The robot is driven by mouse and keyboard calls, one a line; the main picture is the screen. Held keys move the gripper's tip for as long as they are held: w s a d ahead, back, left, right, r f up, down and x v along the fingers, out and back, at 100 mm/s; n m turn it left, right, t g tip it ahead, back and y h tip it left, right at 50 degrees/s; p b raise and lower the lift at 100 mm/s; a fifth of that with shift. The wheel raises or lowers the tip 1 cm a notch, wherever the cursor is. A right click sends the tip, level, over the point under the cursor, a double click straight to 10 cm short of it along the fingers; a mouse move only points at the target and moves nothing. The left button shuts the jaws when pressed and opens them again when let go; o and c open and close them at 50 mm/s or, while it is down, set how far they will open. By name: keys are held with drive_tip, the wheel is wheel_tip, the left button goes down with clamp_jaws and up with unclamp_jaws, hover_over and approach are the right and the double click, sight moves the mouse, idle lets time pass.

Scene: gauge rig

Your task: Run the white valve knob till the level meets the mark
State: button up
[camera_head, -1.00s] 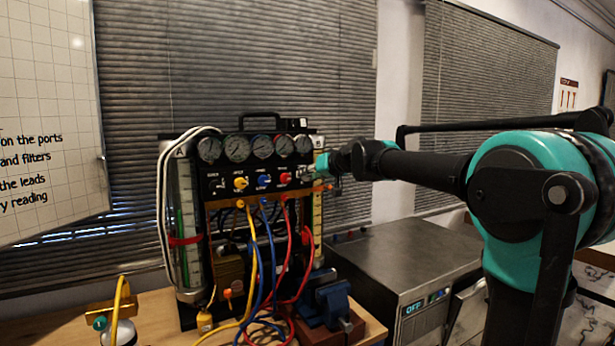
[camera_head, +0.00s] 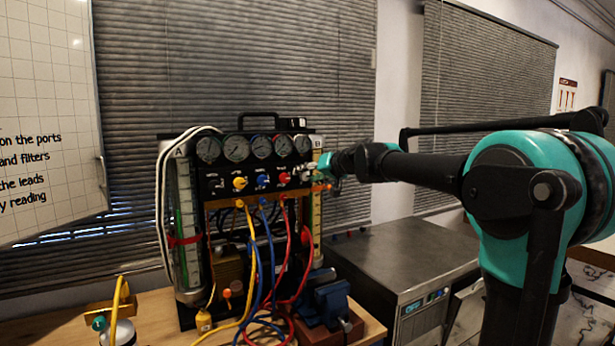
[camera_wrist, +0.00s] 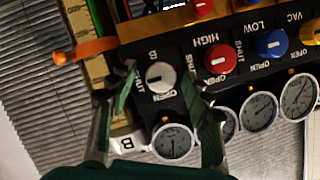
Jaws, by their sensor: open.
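The white valve knob (camera_wrist: 160,77) sits on the black panel under the letter B, with OPEN and SHUT printed around it. In the wrist view my gripper (camera_wrist: 159,76) is open, with one finger on each side of the knob; I cannot tell whether they touch it. In the head view my gripper (camera_head: 318,168) is at the panel's right end and hides the knob. The sight tube B (camera_head: 317,218) has a yellowish scale, also in the wrist view (camera_wrist: 96,62), with an orange marker (camera_wrist: 84,50) across it. Its liquid level cannot be made out.
A red knob (camera_wrist: 221,60) and a blue knob (camera_wrist: 272,44) sit beside the white one. Gauges (camera_wrist: 173,142) line the panel edge. Tube A (camera_head: 184,210) shows green liquid and a red band. Hoses (camera_head: 268,270) hang in front. A grey metal cabinet (camera_head: 400,255) stands right.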

drive_tip(key=v, duration=1.2)
drive_tip(key=shift+f, duration=0.1)
drive_tip(key=s+d+f+g+h, duration=0.1)
drive_tip(key=s+d+f, duration=0.25)
drive_tip(key=f, duration=0.55)
drive_tip(key=s+d+f+g+h, duration=0.1)
drive_tip(key=s+d+f+h, duration=0.1)
drive_tip(key=s+f, duration=0.5)
drive_tip(key=s+d+f+g+h, duration=0.1)
drive_tip(key=s+d+f, duration=0.15)
drive_tip(key=f, duration=0.95)
drive_tip(key=s+d+f+m+g+h, duration=0.1)
drive_tip(key=s+d+f+h, duration=0.2)
drive_tip(key=s+d+f, duration=0.3)
drive_tip(key=s+d+f+m+g+h, duration=0.1)
drive_tip(key=s+d+f+m+h, duration=0.1)
drive_tip(key=s+d+f, duration=0.4)
drive_tip(key=s+f, duration=0.5)
drive_tip(key=f, duration=0.2)
drive_tip(key=shift+s+d+f+g+h, duration=0.25)
drive_tip(key=shift+g+h, duration=0.05)
drive_tip(key=shift+h, duration=0.1)
